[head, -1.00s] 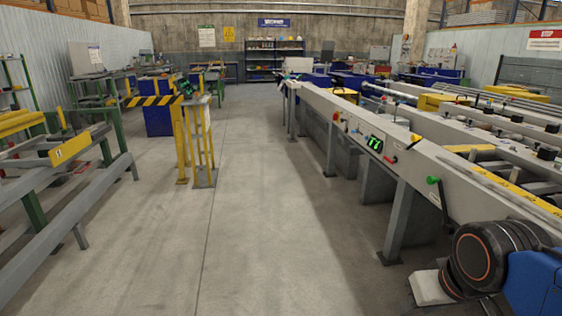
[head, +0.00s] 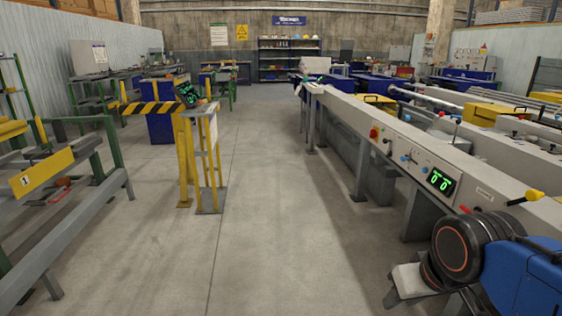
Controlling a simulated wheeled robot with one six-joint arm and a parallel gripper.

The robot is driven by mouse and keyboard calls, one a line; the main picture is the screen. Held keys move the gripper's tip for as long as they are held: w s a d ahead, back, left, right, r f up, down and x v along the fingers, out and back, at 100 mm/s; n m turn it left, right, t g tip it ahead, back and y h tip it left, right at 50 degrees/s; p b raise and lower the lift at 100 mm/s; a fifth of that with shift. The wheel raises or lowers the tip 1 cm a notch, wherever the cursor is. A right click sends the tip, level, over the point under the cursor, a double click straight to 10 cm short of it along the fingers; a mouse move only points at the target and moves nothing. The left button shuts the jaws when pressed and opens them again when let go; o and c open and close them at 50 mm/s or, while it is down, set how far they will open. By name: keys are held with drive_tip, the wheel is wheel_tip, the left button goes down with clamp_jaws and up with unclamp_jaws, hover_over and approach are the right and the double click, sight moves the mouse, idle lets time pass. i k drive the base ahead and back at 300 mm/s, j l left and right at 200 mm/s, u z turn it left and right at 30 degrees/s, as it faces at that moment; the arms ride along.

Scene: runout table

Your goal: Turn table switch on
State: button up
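The long grey runout table (head: 345,112) runs along the right side in the head view. Its side panel carries a red round knob (head: 374,133), a blue knob (head: 404,158), another blue knob (head: 424,170) and a green-lit display (head: 440,182), which seems to read zeros. A red part (head: 465,209) and a yellow-ended lever (head: 530,197) sit nearer to me. I cannot tell which control is the table switch, or its setting. Part of my arm shows at lower right, in front of the table's near end. My gripper is not in view.
Clear concrete floor (head: 290,230) runs ahead between the rows. A yellow stand (head: 187,160) with a striped bar and a small screen stands left of the aisle. A grey frame (head: 60,240) with yellow parts is at near left. Shelves (head: 289,58) stand at the back.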

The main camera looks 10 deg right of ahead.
sight(373, 132)
drive_tip(key=i+j, duration=0.1)
drive_tip(key=i, duration=1.55)
drive_tip(key=i+z, duration=0.4)
drive_tip(key=i, duration=0.15)
drive_tip(key=i+j+z, duration=0.8)
drive_tip(key=i, duration=0.2)
drive_tip(key=l, duration=0.1)
